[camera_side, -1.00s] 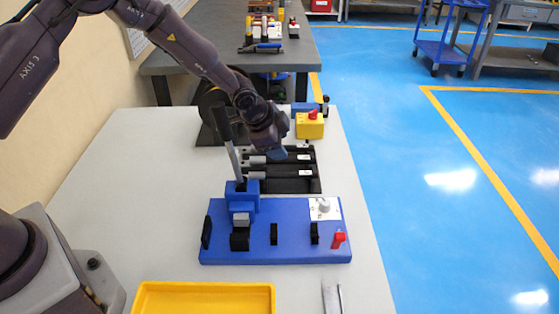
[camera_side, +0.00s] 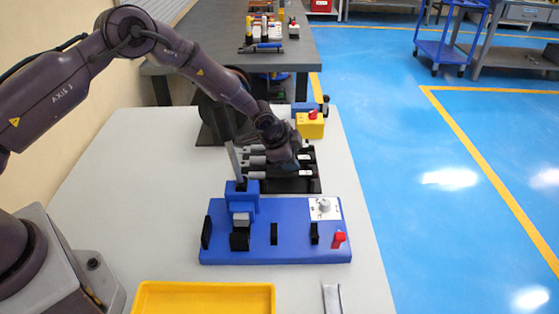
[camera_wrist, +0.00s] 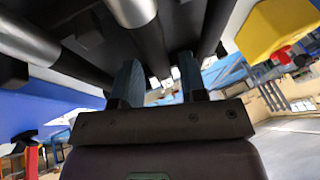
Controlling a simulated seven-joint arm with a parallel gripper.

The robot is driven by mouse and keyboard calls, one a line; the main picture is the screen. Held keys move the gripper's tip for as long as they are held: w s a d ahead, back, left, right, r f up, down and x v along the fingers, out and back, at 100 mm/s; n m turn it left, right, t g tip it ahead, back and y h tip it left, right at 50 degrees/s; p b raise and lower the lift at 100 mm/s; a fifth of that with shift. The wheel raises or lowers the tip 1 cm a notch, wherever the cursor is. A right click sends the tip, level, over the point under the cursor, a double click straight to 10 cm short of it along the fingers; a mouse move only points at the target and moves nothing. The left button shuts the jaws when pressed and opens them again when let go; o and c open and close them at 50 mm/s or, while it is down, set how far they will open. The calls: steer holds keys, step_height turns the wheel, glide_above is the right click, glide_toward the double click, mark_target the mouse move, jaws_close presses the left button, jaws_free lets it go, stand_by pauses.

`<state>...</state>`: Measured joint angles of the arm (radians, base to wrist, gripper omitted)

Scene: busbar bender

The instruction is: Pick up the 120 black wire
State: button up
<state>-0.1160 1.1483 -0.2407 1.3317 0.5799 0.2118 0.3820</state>
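Several black wires with grey metal ends (camera_side: 255,175) lie side by side on a black rack (camera_side: 300,186) behind the blue bender. White labels near their right ends are too small to read, so I cannot tell which is the 120 wire. My gripper (camera_side: 290,166) is low over the rack and hides part of the wires. In the wrist view, the two blue fingers of my gripper (camera_wrist: 158,65) stand apart, with a black wire (camera_wrist: 151,42) showing in the gap between them. I cannot tell whether they touch it.
The blue bender (camera_side: 285,253) with an upright grey lever (camera_side: 234,160) stands just in front of the rack. A yellow box with a red button (camera_side: 310,128) is behind it. A yellow tray (camera_side: 205,287) and a metal strip (camera_side: 332,298) are at the front. The table's left is clear.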

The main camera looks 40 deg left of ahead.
jaws_close()
